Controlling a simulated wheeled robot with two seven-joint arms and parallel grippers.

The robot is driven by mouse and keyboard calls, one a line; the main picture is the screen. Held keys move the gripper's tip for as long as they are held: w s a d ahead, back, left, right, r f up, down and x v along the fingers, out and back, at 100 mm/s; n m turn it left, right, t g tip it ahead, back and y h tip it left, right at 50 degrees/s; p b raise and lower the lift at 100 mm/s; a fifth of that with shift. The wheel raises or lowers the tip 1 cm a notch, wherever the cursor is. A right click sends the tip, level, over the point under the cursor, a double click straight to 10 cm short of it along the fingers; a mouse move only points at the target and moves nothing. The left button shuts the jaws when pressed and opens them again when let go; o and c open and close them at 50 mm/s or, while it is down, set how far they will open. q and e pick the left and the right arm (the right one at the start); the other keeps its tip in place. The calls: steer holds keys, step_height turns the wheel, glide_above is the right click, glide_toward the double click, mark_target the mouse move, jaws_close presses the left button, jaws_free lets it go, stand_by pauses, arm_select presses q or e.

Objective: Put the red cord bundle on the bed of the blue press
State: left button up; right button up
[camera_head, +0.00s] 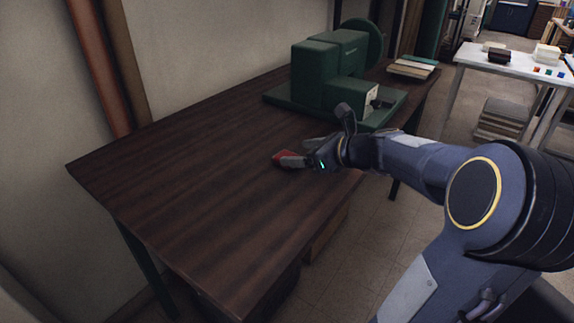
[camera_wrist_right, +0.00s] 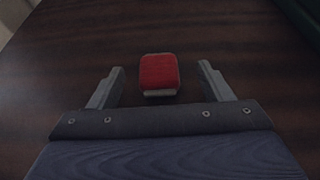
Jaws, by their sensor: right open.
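The red cord bundle (camera_wrist_right: 160,72) lies on the dark wooden table, a small red block with a pale lower edge. It also shows in the head view (camera_head: 281,158), partly covered by my right gripper (camera_head: 300,154). In the wrist view, my right gripper's fingers are open, with the bundle ahead between the fingertips and a gap on each side. The press on the table (camera_head: 330,75) is green, not blue, with a flat green bed plate (camera_head: 385,112) on its near side. I see no blue press. My left gripper is not in view.
The table (camera_head: 180,190) is bare to the left of the gripper. A stack of flat boards (camera_head: 413,66) lies behind the press. A white table (camera_head: 520,72) with small items stands at the far right. A wall runs along the table's left side.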

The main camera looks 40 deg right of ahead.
mark_target(279, 152)
steer(key=b+x, duration=0.1)
steer(key=x, duration=0.4)
steer(key=shift+w+a, duration=0.15)
steer(key=shift+c, duration=0.4)
steer(key=c, duration=1.1)
steer(key=shift+o, duration=0.2)
